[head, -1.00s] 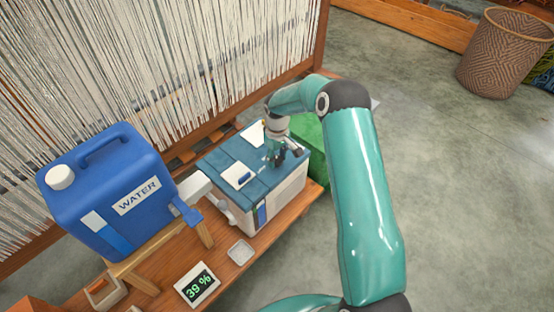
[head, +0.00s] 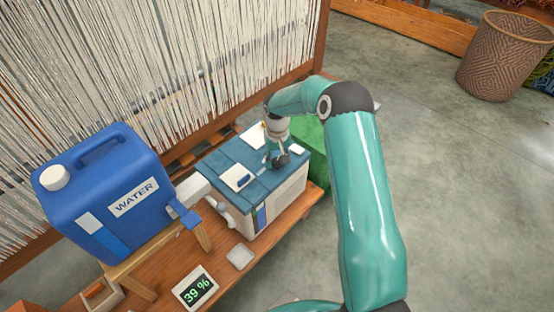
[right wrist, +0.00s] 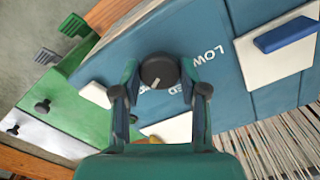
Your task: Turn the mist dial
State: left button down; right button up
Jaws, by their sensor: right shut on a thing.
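The mist dial (right wrist: 159,72) is a round dark knob with a pale pointer mark, on the blue top of the humidifier box (head: 275,205). In the right wrist view it sits between the fingertips of my right gripper (right wrist: 160,88), which is shut on it. The word LOW is printed beside the dial; other lettering is partly hidden by the fingers. In the head view my right gripper (head: 277,160) comes down on the box top and hides the dial. My left gripper is not in view.
A blue water jug (head: 105,195) stands on a wooden stand left of the box. A display (head: 195,288) reads 39 %.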

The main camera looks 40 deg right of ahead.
aim_at(277, 161)
jog(key=o, duration=1.1)
jog(key=shift+o, duration=0.2)
notch_tip(277, 161, up, 12)
jog(key=shift+s+f, duration=0.1)
